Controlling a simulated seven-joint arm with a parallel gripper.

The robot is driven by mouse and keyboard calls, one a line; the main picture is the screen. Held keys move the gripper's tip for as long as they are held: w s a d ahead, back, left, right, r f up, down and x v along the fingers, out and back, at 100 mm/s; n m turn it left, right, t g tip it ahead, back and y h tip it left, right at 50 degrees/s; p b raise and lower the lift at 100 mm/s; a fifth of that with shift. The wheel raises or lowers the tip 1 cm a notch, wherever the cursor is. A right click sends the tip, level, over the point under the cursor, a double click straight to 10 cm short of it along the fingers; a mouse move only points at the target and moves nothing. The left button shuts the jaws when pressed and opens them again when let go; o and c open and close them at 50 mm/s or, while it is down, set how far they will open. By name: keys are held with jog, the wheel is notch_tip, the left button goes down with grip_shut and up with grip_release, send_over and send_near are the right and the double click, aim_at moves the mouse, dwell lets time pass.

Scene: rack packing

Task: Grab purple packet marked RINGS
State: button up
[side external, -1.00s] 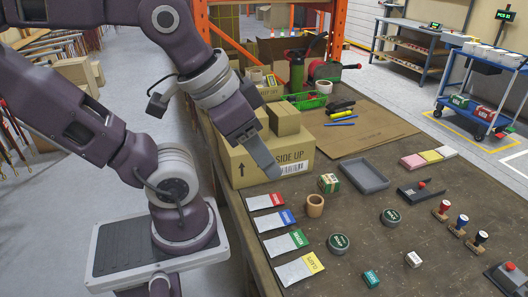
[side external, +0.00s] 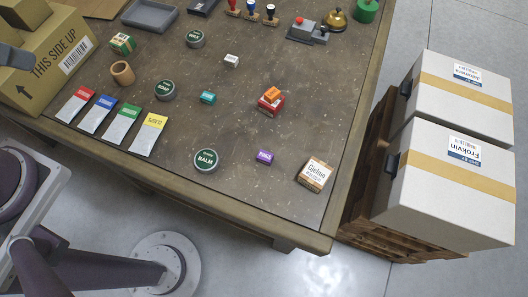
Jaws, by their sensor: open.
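The purple packet (side external: 264,157) is a small block with white lettering too small to read surely. It lies on the brown workbench (side external: 240,195) near its front edge, between a round green BALM tin and a white and brown Gielmo box. Nothing touches it. My gripper (side external: 17,58) shows only in part at the left edge, in front of the large cardboard box. It is far to the left of the packet. Its jaws are open and I see nothing held in them.
The BALM tin (side external: 206,160) is left of the packet, the Gielmo box (side external: 315,175) right. A red box with an orange one on top (side external: 271,99) stands behind. Colored pouches (side external: 112,119) lie left. The cardboard box (side external: 62,62) is tall. Bare bench surrounds the packet.

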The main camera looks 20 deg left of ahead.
aim_at(263, 155)
jog(key=shift+o, duration=0.5)
jog(key=w+d+f+n+g+h, duration=0.3)
jog(key=w+d+f+g+h, duration=0.15)
jog(key=d, duration=0.45)
jog(key=w+d+f+n+g+h, duration=0.2)
jog(key=w+d+f+g+h, duration=0.25)
jog(key=d, duration=0.45)
jog(key=w+d+f+n+t+h, duration=0.1)
jog(key=f+n, duration=0.3)
jog(key=f, duration=0.3)
jog(key=w+d+f+n+t+h, duration=0.1)
jog(key=f+n, duration=0.3)
jog(key=f, duration=0.4)
jog(key=w+d+f+n+t+h, duration=0.1)
jog(key=w+d+f+n+h, duration=0.1)
jog(key=f, duration=0.5)
jog(key=shift+w+f+n+h, duration=0.15)
jog(key=shift+w+f+n, duration=0.1)
jog(key=shift+n, duration=0.45)
jog(key=shift+w+f+n+h, duration=0.15)
jog(key=shift+w+n, duration=0.05)
jog(key=shift+n, duration=0.5)
jog(key=x, duration=0.7)
jog(key=shift+w+a+f, duration=0.2)
jog(key=shift+w+f, duration=0.1)
jog(key=shift+f, duration=0.1)
grip_shut()
